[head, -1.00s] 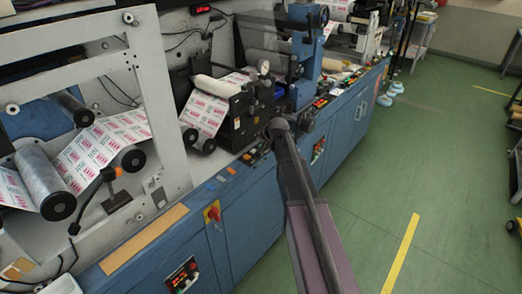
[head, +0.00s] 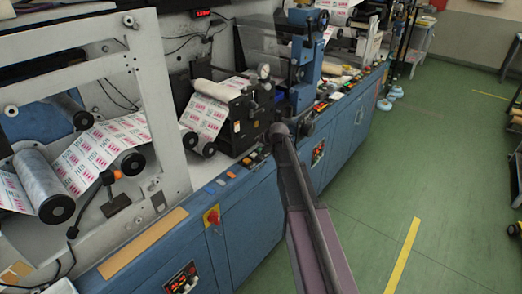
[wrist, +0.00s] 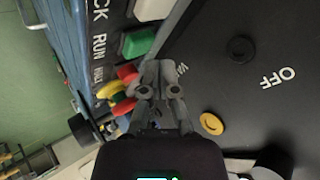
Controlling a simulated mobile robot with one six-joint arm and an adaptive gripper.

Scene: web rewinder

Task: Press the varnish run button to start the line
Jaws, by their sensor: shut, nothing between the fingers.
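In the wrist view my gripper (wrist: 160,68) is shut and empty, its fingers close over a dark control panel. A green rectangular button (wrist: 138,42) lies just beyond the fingertips to the left, with a white button (wrist: 153,9) past it. The word RUN is printed beside them. Lettering partly hidden by the fingers starts with what looks like VA, so I cannot tell for sure which button is varnish run. In the head view my arm hides the gripper, and its end overlaps the machine's front control edge.
A red button (wrist: 127,73) and a yellow one (wrist: 108,90) sit left of the fingers. A yellow round part (wrist: 211,123) and a black knob (wrist: 241,49) are on the panel to the right. A red switch (head: 212,216) is on the blue cabinet.

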